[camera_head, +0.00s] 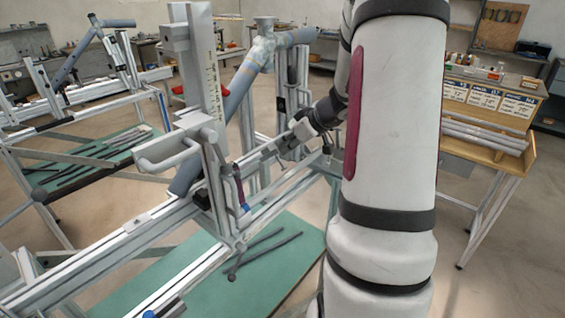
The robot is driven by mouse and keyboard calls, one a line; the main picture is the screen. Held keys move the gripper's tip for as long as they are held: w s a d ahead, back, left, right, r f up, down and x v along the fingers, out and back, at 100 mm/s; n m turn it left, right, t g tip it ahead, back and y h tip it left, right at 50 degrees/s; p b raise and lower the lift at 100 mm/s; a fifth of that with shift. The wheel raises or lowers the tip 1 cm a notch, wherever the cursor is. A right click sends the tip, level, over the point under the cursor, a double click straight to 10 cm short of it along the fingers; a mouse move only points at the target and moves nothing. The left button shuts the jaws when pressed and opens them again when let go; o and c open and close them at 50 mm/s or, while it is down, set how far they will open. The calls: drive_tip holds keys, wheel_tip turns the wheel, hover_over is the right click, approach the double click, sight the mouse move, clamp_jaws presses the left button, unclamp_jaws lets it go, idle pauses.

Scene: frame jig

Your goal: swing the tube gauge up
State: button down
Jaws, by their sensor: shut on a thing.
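The aluminium frame jig (125,240) stands in the middle left and holds a blue-grey tube (238,92) that slants up to the right. A grey bar, which looks like the tube gauge (257,158), reaches from the jig's upright toward my gripper (287,146). It lies low, nearly level, rising slightly to the right. The fingertips are small and partly hidden among the jig's rails, so the exact grip is hard to see.
A tall upright with a scale (208,75) and a pale handle (165,152) stand left of my gripper. A green shelf (215,285) with dark rods lies below. A wooden bench (510,120) stands right; open floor lies before it. My arm hides the middle right.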

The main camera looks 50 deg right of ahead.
sight(275, 146)
drive_tip(key=shift+w+r, duration=0.2)
drive_tip(key=shift+r, duration=0.05)
drive_tip(key=shift+w+a+r, duration=0.15)
drive_tip(key=shift+w+r, duration=0.55)
drive_tip(key=shift+w, duration=0.2)
drive_tip(key=shift+w+r, duration=0.3)
drive_tip(key=shift+w, duration=0.25)
drive_tip(key=shift+w+r, duration=0.3)
drive_tip(key=shift+w, duration=0.25)
drive_tip(key=shift+w+a+r+b, duration=0.1)
drive_tip(key=shift+w+r+b, duration=0.15)
drive_tip(key=shift+w, duration=0.35)
drive_tip(key=shift+w+r+b, duration=0.1)
drive_tip(key=shift+w+r, duration=0.1)
drive_tip(key=shift+w, duration=0.35)
